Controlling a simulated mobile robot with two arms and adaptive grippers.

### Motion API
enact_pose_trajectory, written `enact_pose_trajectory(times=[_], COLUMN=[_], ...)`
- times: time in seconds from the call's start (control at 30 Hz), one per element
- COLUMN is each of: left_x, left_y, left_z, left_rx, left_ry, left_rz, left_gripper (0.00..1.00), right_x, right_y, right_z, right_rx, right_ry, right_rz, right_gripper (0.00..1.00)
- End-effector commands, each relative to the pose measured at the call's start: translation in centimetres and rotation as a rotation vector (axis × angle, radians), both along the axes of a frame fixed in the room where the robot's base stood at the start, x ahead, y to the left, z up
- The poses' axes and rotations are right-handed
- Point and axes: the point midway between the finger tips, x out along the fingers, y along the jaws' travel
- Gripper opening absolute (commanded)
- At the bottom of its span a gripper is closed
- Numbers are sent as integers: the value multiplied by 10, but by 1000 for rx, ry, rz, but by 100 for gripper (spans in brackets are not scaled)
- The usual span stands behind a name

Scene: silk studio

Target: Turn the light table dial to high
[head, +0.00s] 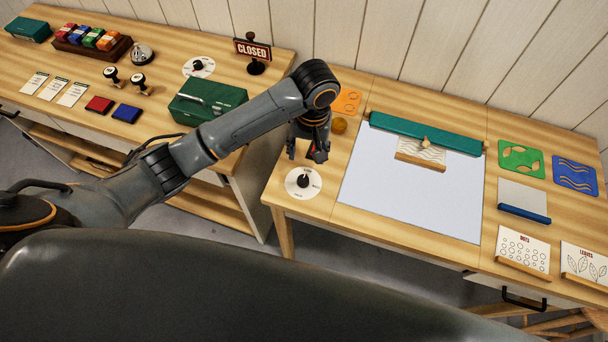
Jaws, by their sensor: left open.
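The light table dial (304,183) is a white disc with a black knob at its middle, on the right table's front left corner. Its small labels are too small to read, and I cannot tell for sure where the knob points. The light table panel (400,200) is a pale, flat sheet to the right of the dial. My left gripper (307,156) is open and points down, just behind the dial in the picture and apart from the knob. Its jaws look empty. My right gripper is not in view.
A similar white dial (199,67) sits on the left table by the CLOSED sign (253,50). A green case (207,103) stands at that table's right edge. An amber round object (339,126) and an orange card (346,101) lie behind my left gripper.

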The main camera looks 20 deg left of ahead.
Motion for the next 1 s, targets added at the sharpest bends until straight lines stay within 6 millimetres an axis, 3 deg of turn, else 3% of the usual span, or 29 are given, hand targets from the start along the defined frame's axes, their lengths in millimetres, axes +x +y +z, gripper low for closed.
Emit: enact_pose_trajectory(times=[0.4,0.6,1.0], left_x=[-3,-2,-2], left_y=[6,7,8], left_z=[-83,-114,-127], left_rx=[2,1,-1], left_ry=[4,0,-2], left_rz=[-2,-3,-4], left_gripper=[53,53,53], right_x=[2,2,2], right_y=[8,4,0], right_z=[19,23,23], right_rx=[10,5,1], right_ry=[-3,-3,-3], right_rz=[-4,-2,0], right_gripper=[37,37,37])
